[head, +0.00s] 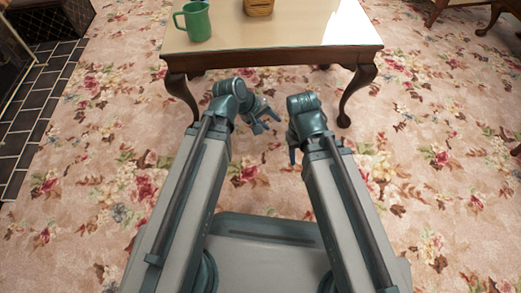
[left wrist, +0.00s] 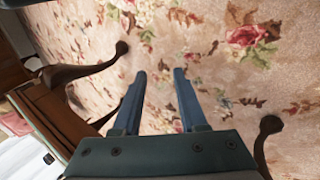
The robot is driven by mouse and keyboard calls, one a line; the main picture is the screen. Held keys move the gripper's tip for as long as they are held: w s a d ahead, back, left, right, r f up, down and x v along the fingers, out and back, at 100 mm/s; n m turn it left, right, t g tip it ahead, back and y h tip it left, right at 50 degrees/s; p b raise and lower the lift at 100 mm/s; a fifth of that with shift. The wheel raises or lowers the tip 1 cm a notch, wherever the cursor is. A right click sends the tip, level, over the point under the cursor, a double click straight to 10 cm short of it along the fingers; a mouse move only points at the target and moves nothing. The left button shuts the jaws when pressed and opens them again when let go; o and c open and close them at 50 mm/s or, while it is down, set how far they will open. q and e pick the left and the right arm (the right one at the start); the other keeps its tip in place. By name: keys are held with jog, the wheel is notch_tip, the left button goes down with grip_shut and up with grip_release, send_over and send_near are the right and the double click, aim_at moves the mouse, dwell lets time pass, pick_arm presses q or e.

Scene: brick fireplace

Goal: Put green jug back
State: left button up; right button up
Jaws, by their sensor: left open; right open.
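The green jug (head: 197,22) stands upright near the left edge of a wooden table (head: 290,38), its handle pointing left. My left gripper (head: 268,124) is open and empty, in front of the table and below its top, well apart from the jug. In the left wrist view its two fingers (left wrist: 158,76) are apart with only carpet between them. My right gripper (head: 294,156) is open, low in front of the table; its fingers are partly hidden by the arm. The jug does not show in the left wrist view.
A small wooden container (head: 259,7) stands at the table's back, cut off by the frame. Curved table legs (head: 358,92) flank the space before my arms. Dark hearth tiles (head: 38,100) lie at left. Floral carpet (head: 440,130) is clear at right.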

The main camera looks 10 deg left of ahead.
pick_arm(q)
jog(key=s+a+f+m+g+y, duration=0.1)
jog(key=s+f+m+g+y, duration=0.2)
jog(key=s+m+y, duration=0.3)
jog(key=s+m+g, duration=0.1)
jog(key=s+m, duration=0.2)
jog(key=shift+s+a+m, duration=0.25)
jog(key=shift+s+m, duration=0.1)
jog(key=shift+m, duration=0.05)
jog(key=shift+f, duration=0.1)
notch_tip(320, 180, up, 56)
jog(key=p, duration=5.5)
jog(key=shift+f+p, duration=0.2)
jog(key=shift+p, duration=0.15)
